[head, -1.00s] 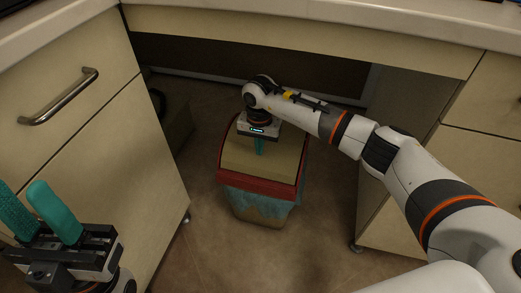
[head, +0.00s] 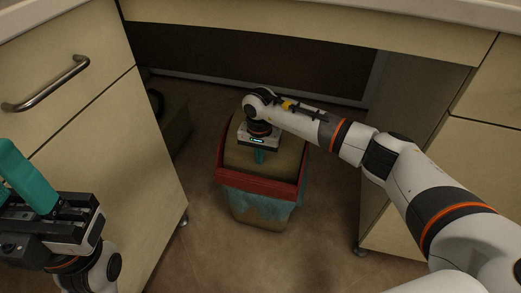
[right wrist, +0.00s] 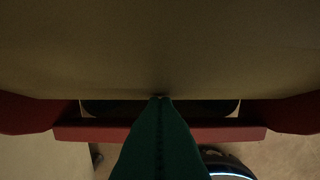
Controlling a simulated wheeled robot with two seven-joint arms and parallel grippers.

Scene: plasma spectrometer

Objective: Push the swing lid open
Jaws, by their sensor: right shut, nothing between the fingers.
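The bin (head: 258,205) stands on the floor under the desk, with a red rim (head: 258,194), a bluish liner and a tan swing lid (head: 240,155). The lid is tilted, its near edge down inside the rim. In the right wrist view a dark gap (right wrist: 110,107) shows between the lid (right wrist: 160,45) and the red rim (right wrist: 90,132). My right gripper (head: 260,158) points down with its teal fingers shut and empty, tips (right wrist: 160,99) at the lid's near part. My left gripper (head: 22,175) is at the lower left, away from the bin, its fingers apart and partly cut off.
A drawer cabinet with a metal handle (head: 46,84) stands on the left, another cabinet (head: 415,180) on the right. The desk's front panel (head: 300,40) spans above the bin. A dark box (head: 170,115) sits behind the left cabinet. Floor in front of the bin is clear.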

